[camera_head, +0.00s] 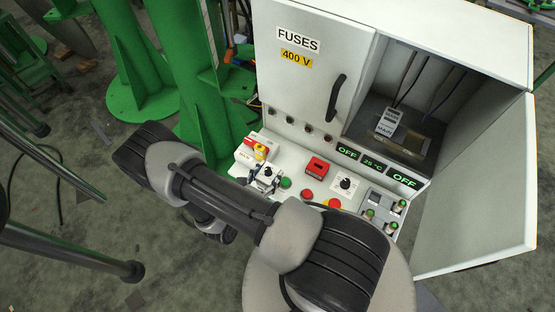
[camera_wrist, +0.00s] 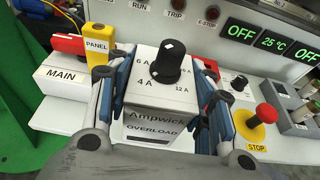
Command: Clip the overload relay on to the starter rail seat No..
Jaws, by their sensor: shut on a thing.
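The overload relay (camera_wrist: 152,95) is a white block with a black knob, amp marks and the words "Ampwick OVERLOAD". My gripper (camera_wrist: 168,112) is shut on it, with blue-lined fingers along its left and right sides. In the head view the relay (camera_head: 266,171) and my gripper (camera_head: 262,184) are small and partly hidden by my arm, over the left part of the control panel. The open cabinet bay at right holds a dark mounting plate (camera_head: 412,146) with a white device (camera_head: 388,122) on it. I cannot make out a numbered rail seat clearly.
The sloped panel carries a red-and-yellow main switch (camera_head: 255,151), a red stop button (camera_head: 333,203), a black knob (camera_head: 346,184) and green displays (camera_head: 404,178). The closed fuse door (camera_head: 310,70) is left of the bay. Dark wires (camera_head: 408,80) hang in the bay.

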